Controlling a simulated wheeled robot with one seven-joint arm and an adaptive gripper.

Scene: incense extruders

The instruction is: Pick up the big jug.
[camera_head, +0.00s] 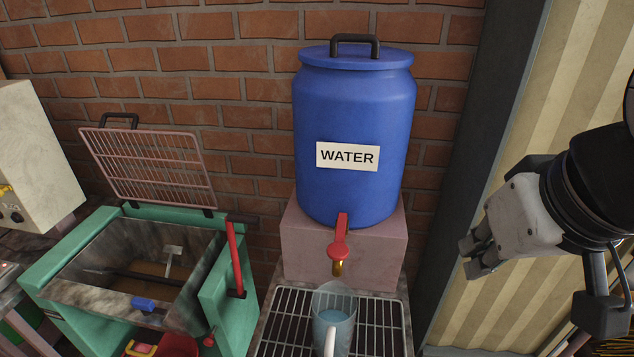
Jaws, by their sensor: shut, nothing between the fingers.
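A clear, bluish jug (333,318) with a pale handle stands upright on a wire rack (283,325), below the red tap. It is the only jug I can make out, and its lower part is cut off by the bottom edge of the picture. My gripper (471,257) is at the right, shut and empty. It is apart from the jug, to its right and higher in the picture.
A blue barrel (354,110) marked WATER stands on a pinkish block (300,250), its red tap (341,245) above the jug. A green machine (215,300) with a raised grille lid (152,168) is at left. A brick wall is behind; a corrugated panel is at right.

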